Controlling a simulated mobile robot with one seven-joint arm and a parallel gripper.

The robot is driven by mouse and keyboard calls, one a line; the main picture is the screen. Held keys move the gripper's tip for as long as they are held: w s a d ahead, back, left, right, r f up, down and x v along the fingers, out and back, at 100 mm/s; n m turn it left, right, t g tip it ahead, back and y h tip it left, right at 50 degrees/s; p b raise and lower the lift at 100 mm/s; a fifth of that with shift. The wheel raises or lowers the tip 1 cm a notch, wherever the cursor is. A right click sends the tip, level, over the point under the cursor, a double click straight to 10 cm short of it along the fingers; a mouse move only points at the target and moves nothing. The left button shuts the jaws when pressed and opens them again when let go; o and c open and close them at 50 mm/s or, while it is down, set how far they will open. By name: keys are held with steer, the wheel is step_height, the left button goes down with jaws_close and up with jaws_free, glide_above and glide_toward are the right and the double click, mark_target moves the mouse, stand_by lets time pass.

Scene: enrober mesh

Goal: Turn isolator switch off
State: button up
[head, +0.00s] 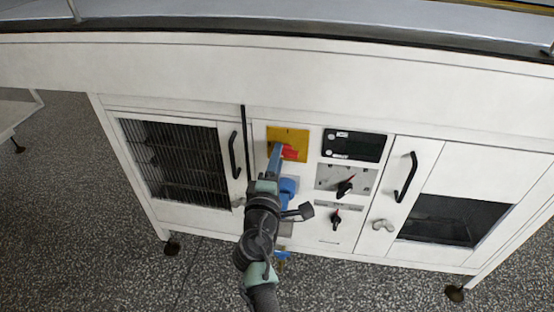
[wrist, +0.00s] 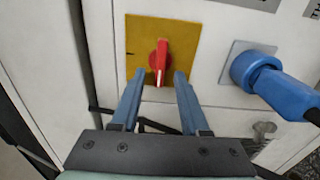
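The isolator switch is a red rotary handle (wrist: 160,58) on a yellow square plate (wrist: 190,40) on the white cabinet front. In the wrist view the handle stands upright, with a white mark at its lower end. In the head view the red handle (head: 291,153) shows just right of my fingers, on the yellow plate (head: 289,134). My gripper (wrist: 159,74) is open, with its two blue fingers apart. Their tips lie left and right of the handle's lower end in the picture. I cannot tell whether they touch it.
A blue plug connector (wrist: 268,80) juts out right of the plate. Two smaller black-and-red rotary switches (head: 345,187) and a dark display panel (head: 354,146) are to the right. Black door handles (head: 233,155) (head: 406,177) stick out on both sides.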

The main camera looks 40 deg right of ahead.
steer(key=p+v, duration=0.2)
steer(key=v, duration=1.1)
stand_by(0.4)
